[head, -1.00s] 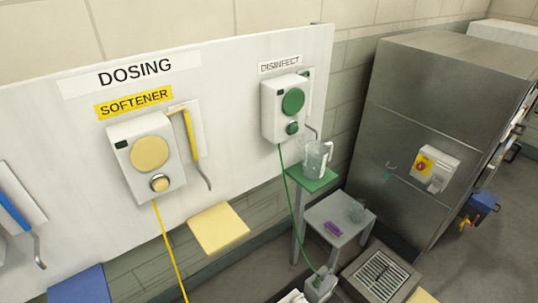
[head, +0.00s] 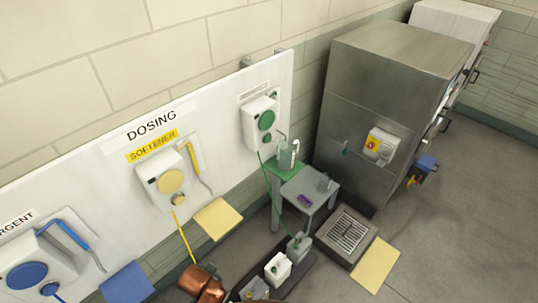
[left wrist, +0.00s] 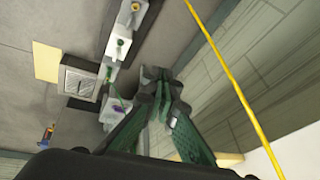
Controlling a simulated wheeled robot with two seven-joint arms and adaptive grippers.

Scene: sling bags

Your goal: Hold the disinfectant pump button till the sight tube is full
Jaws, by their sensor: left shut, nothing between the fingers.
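The disinfectant pump (head: 255,128) is a white box on the wall panel under a small label. It has a large green disc (head: 266,119) and a smaller green button (head: 266,138) below it. A green hose runs down from it. I cannot make out the sight tube's level. My left gripper (left wrist: 162,76) is shut and empty in the left wrist view, over the floor near the wall. It touches no pump. My right gripper is not in view.
The softener pump (head: 170,180) and a blue detergent pump (head: 30,268) hang to the left. A steel machine (head: 350,115) is at the right; open floor lies beyond.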

